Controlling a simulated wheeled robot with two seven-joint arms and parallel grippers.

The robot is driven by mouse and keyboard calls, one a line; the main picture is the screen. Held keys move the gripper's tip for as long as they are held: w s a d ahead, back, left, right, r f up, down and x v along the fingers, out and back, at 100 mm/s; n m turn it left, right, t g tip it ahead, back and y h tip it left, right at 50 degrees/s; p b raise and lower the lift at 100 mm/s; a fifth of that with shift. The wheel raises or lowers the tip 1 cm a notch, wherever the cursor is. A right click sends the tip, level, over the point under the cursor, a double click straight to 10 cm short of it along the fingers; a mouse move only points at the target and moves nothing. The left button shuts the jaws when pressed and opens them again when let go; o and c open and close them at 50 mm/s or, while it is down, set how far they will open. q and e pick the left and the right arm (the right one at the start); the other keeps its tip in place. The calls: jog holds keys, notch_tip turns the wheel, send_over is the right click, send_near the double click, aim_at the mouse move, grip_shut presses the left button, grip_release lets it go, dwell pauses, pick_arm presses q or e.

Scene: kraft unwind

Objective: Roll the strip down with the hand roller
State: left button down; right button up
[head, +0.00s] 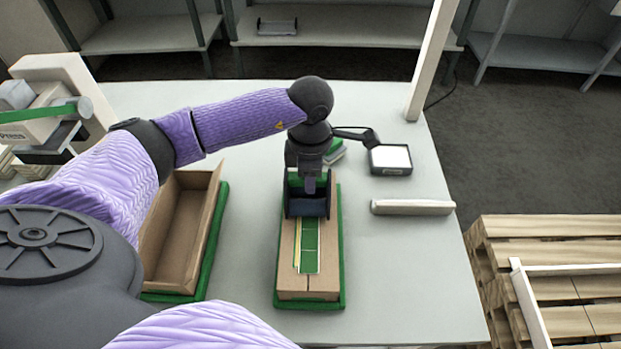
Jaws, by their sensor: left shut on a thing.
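My left gripper (307,192) points down over the closed cardboard box (325,282) in the head view. It is shut on the hand roller (307,207), a dark piece low between the fingers and mostly hidden by them. The green strip (308,248) lies along the middle of the box top, with a pale yellow edge on its left side. The strip runs toward me from under the gripper; its far part is hidden. I cannot tell whether the roller touches the strip. My right gripper is not in view.
The box sits on a green tray (341,262). An open empty carton (172,235) stands left of it. A pale bar (412,207) and a dark device with a white screen (390,158) lie to the right. A tape dispenser (42,128) is at far left, partly behind my arm.

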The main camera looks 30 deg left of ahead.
pick_arm(q)
jog(key=shift+r, duration=0.15)
notch_tip(320, 180, up, 7)
jog(key=p, duration=0.5)
dwell(0.4)
